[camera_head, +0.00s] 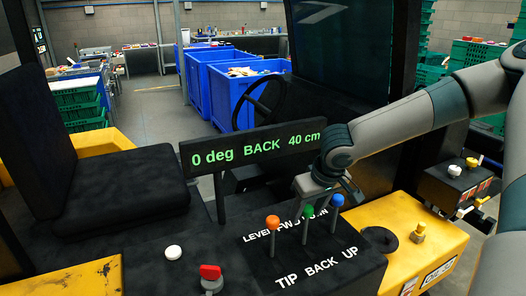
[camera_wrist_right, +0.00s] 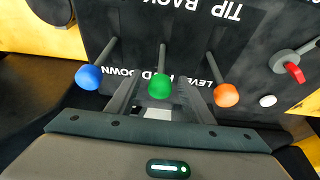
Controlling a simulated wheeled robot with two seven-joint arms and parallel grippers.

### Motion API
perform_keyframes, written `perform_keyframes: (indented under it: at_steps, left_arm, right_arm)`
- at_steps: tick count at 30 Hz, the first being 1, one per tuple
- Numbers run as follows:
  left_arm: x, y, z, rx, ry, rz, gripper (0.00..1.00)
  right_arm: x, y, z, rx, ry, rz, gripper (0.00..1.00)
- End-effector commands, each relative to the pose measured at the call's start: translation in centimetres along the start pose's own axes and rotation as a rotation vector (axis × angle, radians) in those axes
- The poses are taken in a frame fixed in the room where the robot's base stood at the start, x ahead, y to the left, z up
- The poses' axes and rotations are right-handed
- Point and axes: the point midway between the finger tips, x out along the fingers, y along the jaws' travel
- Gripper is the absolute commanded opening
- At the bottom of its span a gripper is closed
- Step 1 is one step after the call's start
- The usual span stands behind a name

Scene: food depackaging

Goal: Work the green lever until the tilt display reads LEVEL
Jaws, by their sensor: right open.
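The green lever (camera_head: 308,211) stands on the black console between an orange lever (camera_head: 272,222) and a blue lever (camera_head: 337,200). The display (camera_head: 250,149) reads "0 deg BACK 40 cm" in green letters; the word LEVEL does not show on it. My right gripper (camera_head: 328,190) is over the levers. In the right wrist view its fingers (camera_wrist_right: 160,80) are open, one on each side of the green knob (camera_wrist_right: 160,88); I cannot tell whether they touch it. My left gripper is not in view.
The console is lettered LEVEL FWD DOWN and TIP BACK UP. A red knob (camera_head: 210,272) and a white button (camera_head: 173,252) are at its left. A black seat (camera_head: 120,182), steering wheel (camera_head: 258,104) and blue bins (camera_head: 243,90) lie beyond. A yellow panel (camera_head: 430,245) is at right.

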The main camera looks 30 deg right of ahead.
Motion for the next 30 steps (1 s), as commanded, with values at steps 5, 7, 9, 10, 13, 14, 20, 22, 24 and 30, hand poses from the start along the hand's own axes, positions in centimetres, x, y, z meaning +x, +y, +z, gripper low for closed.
perform_keyframes:
  at_steps: [5,7,9,10,13,14,20,22,24,30]
  left_arm:
    - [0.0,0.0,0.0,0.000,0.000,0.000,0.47]
    - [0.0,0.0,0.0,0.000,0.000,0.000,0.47]
    - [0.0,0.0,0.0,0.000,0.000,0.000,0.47]
    - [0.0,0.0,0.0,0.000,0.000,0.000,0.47]
    - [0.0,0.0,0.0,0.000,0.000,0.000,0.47]
    - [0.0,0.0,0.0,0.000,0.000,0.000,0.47]
    - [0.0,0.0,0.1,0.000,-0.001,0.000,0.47]
    - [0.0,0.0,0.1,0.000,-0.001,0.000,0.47]
    - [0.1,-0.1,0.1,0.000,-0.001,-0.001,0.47]
    - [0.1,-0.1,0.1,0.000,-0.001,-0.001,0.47]
  right_arm:
    - [0.0,0.0,0.0,0.000,0.000,0.000,0.47]
    - [0.0,0.0,0.0,0.000,0.000,0.000,0.33]
    - [0.0,0.0,0.0,0.000,0.000,0.000,0.16]
    - [0.0,0.0,0.0,0.000,0.000,0.000,0.15]
    - [0.0,0.0,0.0,0.000,0.000,0.000,0.15]
    - [0.0,0.0,0.0,0.000,0.000,0.000,0.15]
    - [0.1,0.0,-0.3,0.000,0.000,0.001,0.16]
    - [0.3,0.1,-0.6,0.001,0.000,0.002,0.16]
    - [0.4,0.0,-1.0,0.000,0.001,0.002,0.16]
    - [0.8,0.0,-1.9,0.000,0.001,0.001,0.16]
